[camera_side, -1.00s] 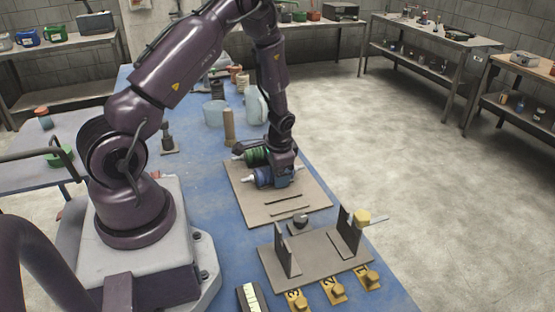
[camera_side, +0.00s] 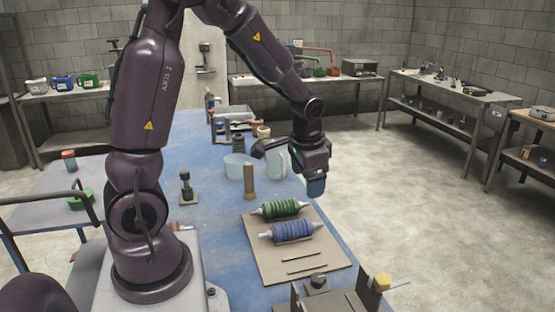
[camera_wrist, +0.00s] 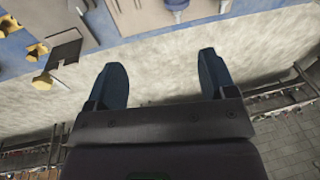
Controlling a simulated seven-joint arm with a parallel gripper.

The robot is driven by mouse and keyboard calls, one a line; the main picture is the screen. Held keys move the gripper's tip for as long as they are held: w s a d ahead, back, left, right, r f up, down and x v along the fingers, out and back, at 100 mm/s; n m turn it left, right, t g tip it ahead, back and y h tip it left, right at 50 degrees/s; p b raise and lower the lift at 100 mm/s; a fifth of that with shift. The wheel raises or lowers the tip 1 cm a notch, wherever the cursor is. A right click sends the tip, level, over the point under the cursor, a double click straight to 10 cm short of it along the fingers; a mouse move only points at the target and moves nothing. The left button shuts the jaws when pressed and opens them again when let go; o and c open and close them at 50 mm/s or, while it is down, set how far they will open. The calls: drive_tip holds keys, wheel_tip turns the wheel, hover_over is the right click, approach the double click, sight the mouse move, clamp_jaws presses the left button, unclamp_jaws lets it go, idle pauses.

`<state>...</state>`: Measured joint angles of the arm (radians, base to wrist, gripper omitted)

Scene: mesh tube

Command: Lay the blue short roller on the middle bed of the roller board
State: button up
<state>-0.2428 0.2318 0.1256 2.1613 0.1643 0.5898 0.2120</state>
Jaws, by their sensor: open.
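The blue short roller (camera_side: 292,231), with pale metal ends, lies on the tan roller board (camera_side: 262,268) in the side view. It sits between the green roller (camera_side: 279,208) behind it and an empty pair of dark strips in front, which places it on the middle bed. I cannot tell how deeply it is seated. My gripper (camera_side: 316,188) is above and behind the board's right side, apart from both rollers. In the wrist view my gripper (camera_wrist: 162,68) is open with nothing between its fingers; a roller's bluish end (camera_wrist: 177,5) shows at the top edge.
A bracket stand with dark uprights (camera_side: 367,294) and a yellow knob (camera_side: 382,281) stands in front of the board. A brown cylinder (camera_side: 249,182) and pale containers (camera_side: 237,166) stand behind it. The floor to the right of the table is open.

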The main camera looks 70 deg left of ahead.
drive_tip(key=s+d+r+t+h, duration=0.2)
drive_tip(key=s+d+r+t, duration=0.2)
drive_tip(key=s+d+r, duration=0.8)
wheel_tip(320, 180, up, 2)
drive_tip(key=shift+s+d+r, duration=0.1)
drive_tip(key=shift+s+d, duration=0.05)
drive_tip(key=shift+d, duration=0.9)
drive_tip(key=shift+c, duration=0.2)
idle(0.4)
